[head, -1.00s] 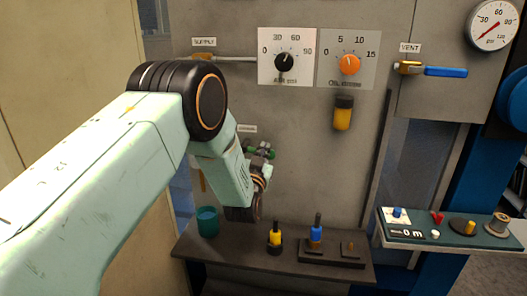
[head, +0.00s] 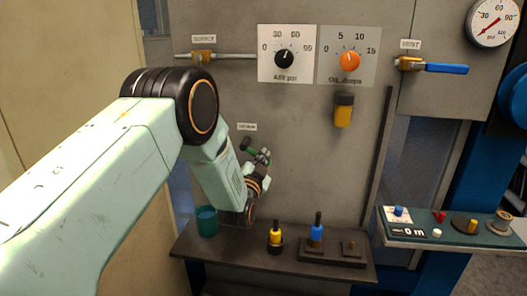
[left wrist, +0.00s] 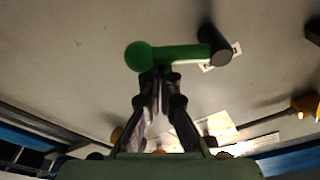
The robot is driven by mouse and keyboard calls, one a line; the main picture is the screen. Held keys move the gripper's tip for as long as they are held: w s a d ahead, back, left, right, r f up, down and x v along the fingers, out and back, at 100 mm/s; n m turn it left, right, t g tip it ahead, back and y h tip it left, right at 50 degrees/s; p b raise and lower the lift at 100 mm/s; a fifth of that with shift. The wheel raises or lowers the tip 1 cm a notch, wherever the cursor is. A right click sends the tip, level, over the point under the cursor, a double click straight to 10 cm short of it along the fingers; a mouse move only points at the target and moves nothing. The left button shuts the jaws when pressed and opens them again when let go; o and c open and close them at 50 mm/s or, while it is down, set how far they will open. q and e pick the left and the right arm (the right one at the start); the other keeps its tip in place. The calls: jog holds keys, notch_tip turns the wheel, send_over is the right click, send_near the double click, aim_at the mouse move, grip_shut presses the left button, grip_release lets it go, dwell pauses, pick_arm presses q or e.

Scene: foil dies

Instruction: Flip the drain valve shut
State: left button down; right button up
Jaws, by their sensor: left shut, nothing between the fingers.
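The drain valve has a green lever (head: 250,147) on the grey panel, under a small white label (head: 247,127). In the left wrist view the lever (left wrist: 180,53) is a green bar with a ball at one end and a dark round hub at the other. My left gripper (head: 262,158) is at the lever and partly hides it in the head view. In the left wrist view its fingers (left wrist: 160,76) are shut and empty, with their tips close to the bar near the ball. I cannot tell whether they touch it. My right gripper is not in view.
A supply valve (head: 203,56), two dials and a blue-handled vent valve (head: 445,69) are higher on the panel. A tray (head: 400,241) is at right.

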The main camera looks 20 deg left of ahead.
pick_arm(q)
jog(key=a+f+m, duration=0.1)
jog(key=m, duration=0.2)
jog(key=a+f+m, duration=0.1)
jog(key=m, duration=0.3)
jog(key=s+a+f+m+g+h, duration=0.1)
jog(key=a+f+m, duration=0.1)
jog(key=m, duration=0.1)
jog(key=shift+p, duration=0.4)
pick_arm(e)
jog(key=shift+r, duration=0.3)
pick_arm(q)
jog(key=shift+a+f, duration=0.1)
jog(key=shift+w, duration=0.1)
